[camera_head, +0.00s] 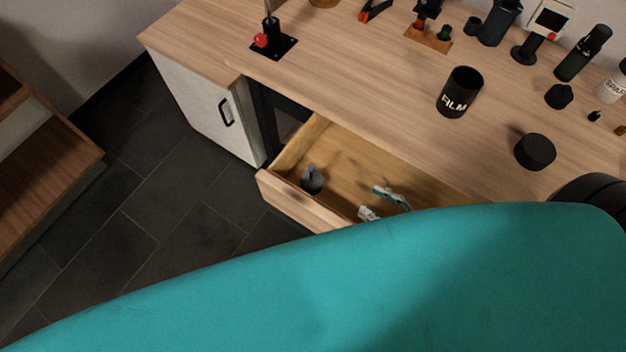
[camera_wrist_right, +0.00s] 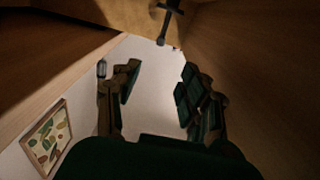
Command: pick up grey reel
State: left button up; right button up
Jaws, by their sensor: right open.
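The grey reel (camera_head: 312,181) stands in the open drawer (camera_head: 288,205), near its left end, with a narrow stem upward. My right gripper (camera_head: 380,205) is over the drawer, to the right of the reel and apart from it. Its fingers are spread with nothing between them. In the right wrist view the open fingers of my right gripper (camera_wrist_right: 160,95) show. A dark stemmed thing at the top of that view may be the reel, but I cannot tell for sure. My left gripper is not in view.
The drawer sits below a wooden worktop (camera_head: 380,110). On the worktop stand a black film canister (camera_head: 460,92), a round black lid (camera_head: 535,151) and several bottles and small devices. A large teal part of mine hides the foreground.

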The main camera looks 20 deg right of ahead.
send_near(312, 166)
jog(key=x, duration=0.4)
jog(key=shift+f, duration=0.1)
jog(key=shift+f+p+x, duration=0.1)
jog(key=shift+p+x, duration=0.05)
jog(key=shift+x, duration=1.4)
jog(key=shift+f+p+x, duration=0.15)
jog(key=shift+x, duration=1.4)
grip_shut()
